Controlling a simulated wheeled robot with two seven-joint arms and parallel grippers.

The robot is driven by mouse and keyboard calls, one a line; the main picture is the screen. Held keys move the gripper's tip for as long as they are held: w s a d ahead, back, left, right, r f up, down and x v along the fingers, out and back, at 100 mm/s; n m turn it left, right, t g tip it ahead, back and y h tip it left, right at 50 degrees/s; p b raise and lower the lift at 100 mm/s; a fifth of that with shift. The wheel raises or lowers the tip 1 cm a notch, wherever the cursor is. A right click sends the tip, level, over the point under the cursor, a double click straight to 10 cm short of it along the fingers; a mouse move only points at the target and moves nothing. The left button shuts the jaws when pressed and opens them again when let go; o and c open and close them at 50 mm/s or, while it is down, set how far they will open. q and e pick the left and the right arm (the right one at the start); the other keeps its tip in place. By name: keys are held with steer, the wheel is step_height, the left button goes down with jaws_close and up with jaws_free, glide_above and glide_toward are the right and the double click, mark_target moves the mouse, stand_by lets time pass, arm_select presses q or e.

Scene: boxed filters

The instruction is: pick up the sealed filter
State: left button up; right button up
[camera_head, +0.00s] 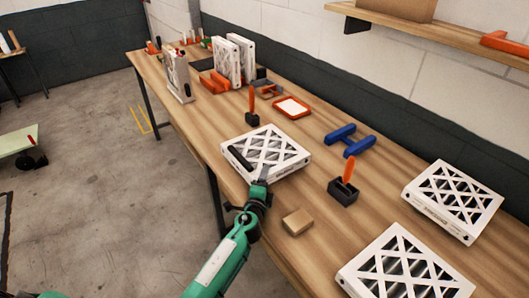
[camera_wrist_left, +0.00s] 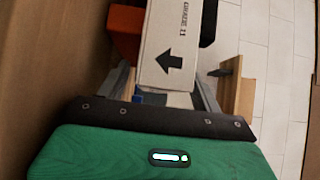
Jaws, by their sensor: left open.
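A white boxed filter (camera_head: 285,146) with a lattice face lies flat on the workbench, just beyond my left gripper (camera_head: 260,178). A dark bar (camera_head: 239,157) shows over its left part; I cannot tell what it belongs to. My left gripper is open at the filter's near edge. In the left wrist view, a white box side (camera_wrist_left: 170,42) with printed lettering and a black arrow shows between the open fingers (camera_wrist_left: 165,82). Contact cannot be told. Two more flat filters lie at right (camera_head: 453,199) and near right (camera_head: 404,268). I cannot tell which filter is sealed. My right gripper is out of view.
A small cardboard box (camera_head: 297,221) and a black holder with an orange handle (camera_head: 344,188) stand near my left gripper. A blue tool (camera_head: 349,139) and an orange-rimmed tray (camera_head: 292,107) lie behind. Upright filters (camera_head: 227,62) stand at the far end. A shelf (camera_head: 440,32) overhangs the back.

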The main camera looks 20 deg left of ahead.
arm_select(q)
steer(key=shift+w, duration=0.65)
steer(key=c, duration=1.1)
